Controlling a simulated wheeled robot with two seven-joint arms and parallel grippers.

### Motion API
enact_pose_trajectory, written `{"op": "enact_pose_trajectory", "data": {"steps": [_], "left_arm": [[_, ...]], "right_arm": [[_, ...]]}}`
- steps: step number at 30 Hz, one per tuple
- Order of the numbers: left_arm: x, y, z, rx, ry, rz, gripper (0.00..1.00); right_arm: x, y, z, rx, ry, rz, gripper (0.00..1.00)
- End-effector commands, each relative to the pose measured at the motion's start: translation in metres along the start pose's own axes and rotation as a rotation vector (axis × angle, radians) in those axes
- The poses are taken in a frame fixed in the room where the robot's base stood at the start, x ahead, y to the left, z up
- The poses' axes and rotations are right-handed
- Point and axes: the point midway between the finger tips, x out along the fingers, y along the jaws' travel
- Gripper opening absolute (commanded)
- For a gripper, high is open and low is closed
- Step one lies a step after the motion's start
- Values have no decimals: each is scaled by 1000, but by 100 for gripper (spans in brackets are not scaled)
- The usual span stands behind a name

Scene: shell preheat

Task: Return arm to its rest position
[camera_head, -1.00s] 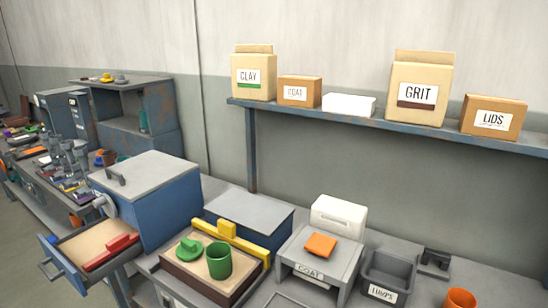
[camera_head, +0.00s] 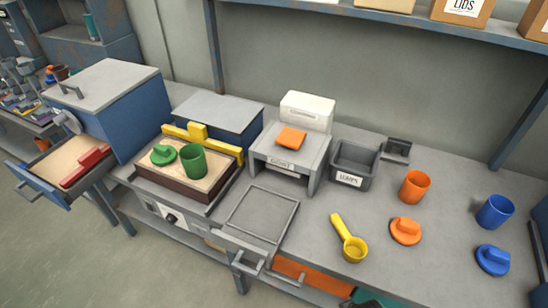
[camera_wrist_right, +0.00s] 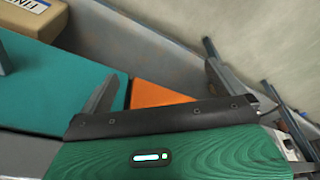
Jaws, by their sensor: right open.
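My right gripper (camera_wrist_right: 160,82) shows in the right wrist view, its two grey fingers spread apart with nothing held between them. Beyond the fingers are a teal surface (camera_wrist_right: 60,85) and an orange surface (camera_wrist_right: 160,100), both only partly seen. A teal-green shape (camera_head: 368,298) is cut off at the bottom edge of the head view; I cannot tell whether it is part of my arm. My left gripper is in neither view.
A blue box oven (camera_head: 133,115) has its drawer (camera_head: 45,165) pulled out. A green cup (camera_head: 194,162) and lid stand on a heater tray. A yellow scoop (camera_head: 350,242), orange cup (camera_head: 414,187) and blue cup (camera_head: 495,212) stand on the bench. The bench front holds handles and an orange panel (camera_head: 310,276).

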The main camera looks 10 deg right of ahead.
Motion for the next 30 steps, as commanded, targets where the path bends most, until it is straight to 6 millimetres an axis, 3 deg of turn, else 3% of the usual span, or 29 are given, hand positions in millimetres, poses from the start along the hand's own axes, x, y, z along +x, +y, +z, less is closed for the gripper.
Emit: {"op": "enact_pose_trajectory", "data": {"steps": [1,6,11,15,22,27,30], "left_arm": [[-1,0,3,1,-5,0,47],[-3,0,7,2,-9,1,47],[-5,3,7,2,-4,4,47],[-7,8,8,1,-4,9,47],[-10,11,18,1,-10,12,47],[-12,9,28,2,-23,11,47],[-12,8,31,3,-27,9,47]], "right_arm": [[22,-1,8,-2,-16,-1,100],[96,-4,40,-7,-43,-5,100],[155,-7,82,-13,-70,-8,100],[198,-9,128,-19,-94,-11,100],[246,-11,213,-28,-134,-15,100],[261,-10,268,-34,-155,-16,100],[264,-10,288,-36,-161,-17,100]]}}
